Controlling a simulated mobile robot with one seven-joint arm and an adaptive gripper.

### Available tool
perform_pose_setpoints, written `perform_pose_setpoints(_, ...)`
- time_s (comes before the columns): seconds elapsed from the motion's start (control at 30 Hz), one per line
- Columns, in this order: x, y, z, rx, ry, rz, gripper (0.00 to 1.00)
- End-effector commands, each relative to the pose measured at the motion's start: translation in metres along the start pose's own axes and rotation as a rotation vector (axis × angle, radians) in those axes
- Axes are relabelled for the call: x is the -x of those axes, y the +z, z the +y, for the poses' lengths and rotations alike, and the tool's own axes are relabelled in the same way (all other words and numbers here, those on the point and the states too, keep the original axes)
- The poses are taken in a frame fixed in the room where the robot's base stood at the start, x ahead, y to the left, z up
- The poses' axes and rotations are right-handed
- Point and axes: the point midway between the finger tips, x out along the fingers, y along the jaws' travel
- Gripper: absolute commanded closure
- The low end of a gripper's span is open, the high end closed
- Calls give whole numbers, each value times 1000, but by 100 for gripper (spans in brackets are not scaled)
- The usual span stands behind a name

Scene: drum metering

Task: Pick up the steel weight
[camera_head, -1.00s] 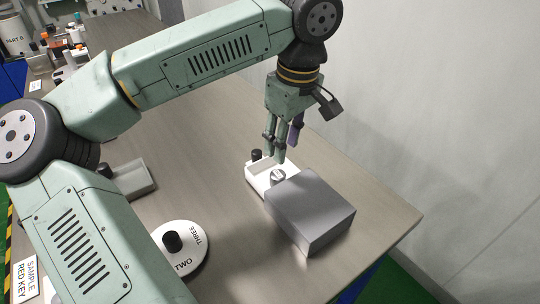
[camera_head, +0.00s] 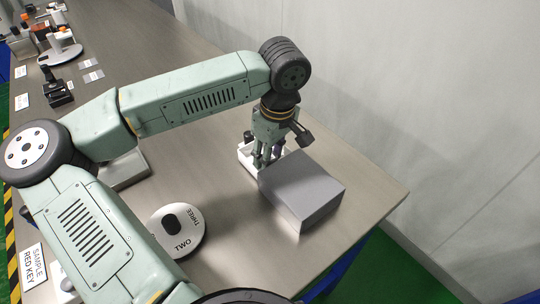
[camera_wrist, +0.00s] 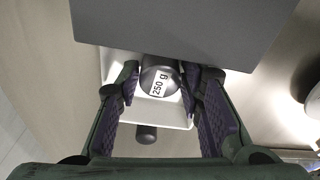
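The steel weight (camera_wrist: 160,80) is a grey round piece with a "250 g" label, seen in the wrist view in a white tray (camera_wrist: 181,119). My gripper (camera_wrist: 163,86) points down over the tray, with one purple-padded finger on each side of the weight. The fingers are apart, and a small gap seems to show beside the weight. In the head view my gripper (camera_head: 267,163) is low at the white tray (camera_head: 246,157), and its fingers hide the weight there.
A large grey box (camera_head: 302,188) stands right beside the tray, close to my fingers. A white dial marked TWO and THREE (camera_head: 188,241) lies to the left, near my arm. A grey tray (camera_head: 124,172) is behind my arm. The wall is to the right.

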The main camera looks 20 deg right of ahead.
Motion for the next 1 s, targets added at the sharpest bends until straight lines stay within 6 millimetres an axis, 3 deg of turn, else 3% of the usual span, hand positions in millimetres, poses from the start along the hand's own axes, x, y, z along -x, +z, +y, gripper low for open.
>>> perform_pose_setpoints(0.2, -1, 0, 0, 0, 0, 1, 67)
perform_pose_setpoints(0.7, 0, 0, 0, 0, 0, 1, 100)
perform_pose_setpoints(1.0, 0, 0, 0, 0, 0, 1, 100)
